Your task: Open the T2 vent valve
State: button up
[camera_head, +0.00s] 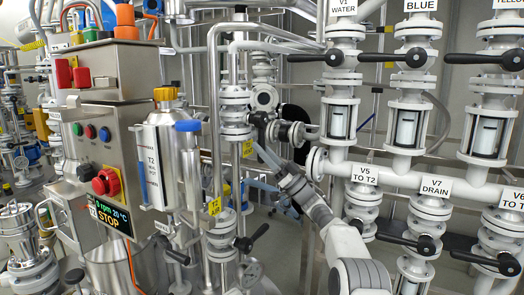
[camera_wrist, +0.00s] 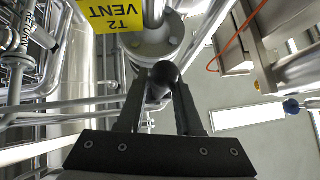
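In the wrist view, a yellow tag reading "T2 VENT" (camera_wrist: 115,14) appears upside down at the top. Beside it is a grey pipe flange (camera_wrist: 158,42), with a black ball-ended handle (camera_wrist: 165,73) in front of it. The two fingers of my gripper (camera_wrist: 160,90) are apart, one on each side of the handle near its ball end. I cannot tell whether they press on it. In the head view, my arm reaches in toward the pipework right of the T2 tank (camera_head: 158,160), near a small yellow tag (camera_head: 247,148); the fingertips are not clear there.
White valves with black levers fill the right, including those labelled V5 (camera_head: 365,175) and V7 (camera_head: 436,187). Pipes crowd my gripper. Some floor shows between the pipes.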

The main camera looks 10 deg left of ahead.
jog(key=o, duration=0.3)
jog(key=shift+g, duration=0.3)
jog(key=shift+p+v, duration=0.55)
jog(key=shift+v, duration=3.25)
jog(key=shift+r, duration=0.1)
